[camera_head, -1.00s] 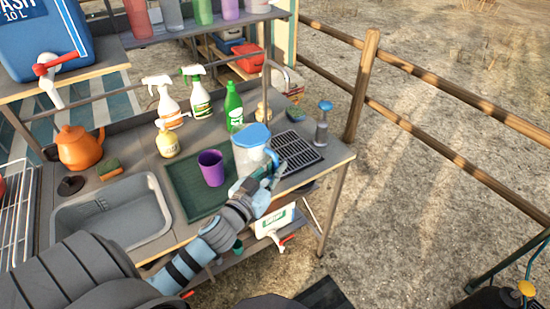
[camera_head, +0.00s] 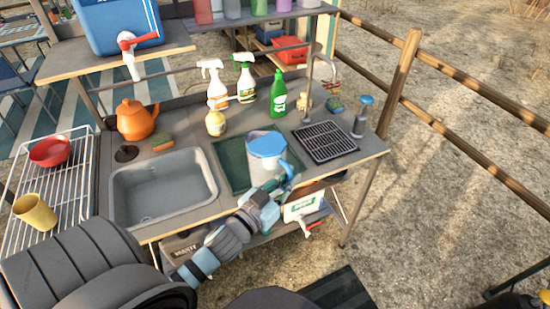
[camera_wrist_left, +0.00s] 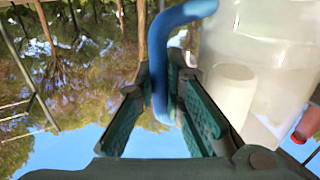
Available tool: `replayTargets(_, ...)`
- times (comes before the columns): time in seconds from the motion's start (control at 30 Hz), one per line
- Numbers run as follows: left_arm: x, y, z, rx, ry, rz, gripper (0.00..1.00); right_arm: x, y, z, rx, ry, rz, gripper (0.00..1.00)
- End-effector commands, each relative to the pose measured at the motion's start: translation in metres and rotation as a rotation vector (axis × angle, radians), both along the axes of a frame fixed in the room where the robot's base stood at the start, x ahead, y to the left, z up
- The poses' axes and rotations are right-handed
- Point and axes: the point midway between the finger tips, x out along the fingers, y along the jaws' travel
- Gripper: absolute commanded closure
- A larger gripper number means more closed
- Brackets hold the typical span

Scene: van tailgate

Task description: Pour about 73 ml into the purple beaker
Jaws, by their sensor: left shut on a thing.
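A clear jug (camera_head: 264,170) with a blue lid (camera_head: 267,144) and blue handle is in front of the dark green mat (camera_head: 230,152) in the head view. My left gripper (camera_head: 284,184) is shut on its handle. In the left wrist view the fingers (camera_wrist_left: 163,80) close around the blue handle (camera_wrist_left: 160,50), beside the pale, see-through jug body (camera_wrist_left: 275,60). The purple beaker is almost wholly hidden behind the jug; only a purple sliver (camera_head: 254,132) shows at the lid's far side. I cannot tell the jug's exact tilt or its liquid level. My right gripper is not in view.
A grey sink (camera_head: 163,185) lies left of the mat. A black drain grid (camera_head: 325,141) lies to its right, with a blue-topped dispenser (camera_head: 362,118) beyond.

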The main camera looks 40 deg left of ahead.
Motion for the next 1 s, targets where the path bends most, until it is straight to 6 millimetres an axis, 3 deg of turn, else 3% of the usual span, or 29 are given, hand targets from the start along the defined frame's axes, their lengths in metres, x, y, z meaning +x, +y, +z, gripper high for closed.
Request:
replayTargets(0.13,0.009,-0.004,0.004,0.000,-0.009,-0.001,1.00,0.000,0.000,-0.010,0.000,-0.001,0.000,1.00)
replayTargets(0.3,0.038,-0.015,0.004,0.000,-0.010,0.022,1.00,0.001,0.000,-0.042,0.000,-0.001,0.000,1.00)
replayTargets(0.47,0.059,-0.028,-0.003,0.003,-0.008,0.026,1.00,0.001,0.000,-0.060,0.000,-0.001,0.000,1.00)
replayTargets(0.67,0.060,-0.037,-0.013,0.009,-0.004,0.000,1.00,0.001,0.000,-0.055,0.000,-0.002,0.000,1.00)
replayTargets(1.0,0.060,-0.037,-0.013,0.005,-0.004,-0.004,1.00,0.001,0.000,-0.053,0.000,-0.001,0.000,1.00)
